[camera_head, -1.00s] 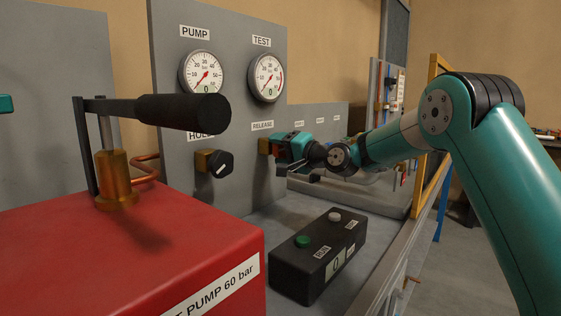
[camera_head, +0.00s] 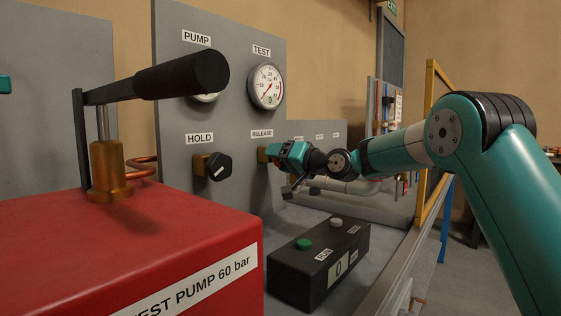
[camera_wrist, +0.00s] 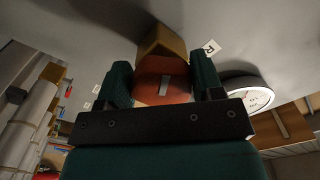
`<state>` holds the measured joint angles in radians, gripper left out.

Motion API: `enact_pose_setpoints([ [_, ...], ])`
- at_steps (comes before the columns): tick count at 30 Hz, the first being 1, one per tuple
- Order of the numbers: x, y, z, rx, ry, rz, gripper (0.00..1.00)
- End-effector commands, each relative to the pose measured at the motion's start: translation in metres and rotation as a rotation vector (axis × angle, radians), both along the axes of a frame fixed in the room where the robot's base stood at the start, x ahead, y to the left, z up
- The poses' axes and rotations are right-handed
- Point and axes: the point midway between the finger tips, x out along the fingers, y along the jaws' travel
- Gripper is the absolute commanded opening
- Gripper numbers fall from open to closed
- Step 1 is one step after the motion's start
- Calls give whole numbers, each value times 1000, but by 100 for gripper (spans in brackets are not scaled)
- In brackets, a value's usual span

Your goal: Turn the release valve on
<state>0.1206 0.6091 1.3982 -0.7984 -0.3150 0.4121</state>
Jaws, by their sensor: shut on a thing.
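The release valve shows in the head view as a brass body (camera_head: 262,154) on the grey panel under the RELEASE label (camera_head: 262,133). In the wrist view its red-orange knob (camera_wrist: 150,88) with a white pointer mark sits between my two teal fingers, in front of the brass body (camera_wrist: 163,44). My gripper (camera_head: 280,153) is at the valve and hides the knob in the head view. It is shut on the knob, a finger on each side. The black hold knob (camera_head: 220,166) is on its brass body to the left, with a slanted white mark.
A red test pump (camera_head: 150,245) with a black-gripped lever (camera_head: 180,75) stands at the front left. A black box (camera_head: 318,265) with green and white buttons lies below my gripper. The TEST gauge (camera_head: 266,86) is above the valve. Pipes (camera_head: 350,187) run behind my wrist.

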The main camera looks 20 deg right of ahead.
Motion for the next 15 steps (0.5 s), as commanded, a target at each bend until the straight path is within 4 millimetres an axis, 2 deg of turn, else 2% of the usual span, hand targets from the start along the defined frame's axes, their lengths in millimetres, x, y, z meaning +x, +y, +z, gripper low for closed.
enact_pose_setpoints([
  [8, 0, -1, -1, -5, 0, -1, 37],
  [9, 0, -1, -1, -5, 0, -1, 63],
  [12, 0, -1, -1, -4, 0, -2, 86],
  [15, 0, 0, -1, -4, 0, -1, 86],
])
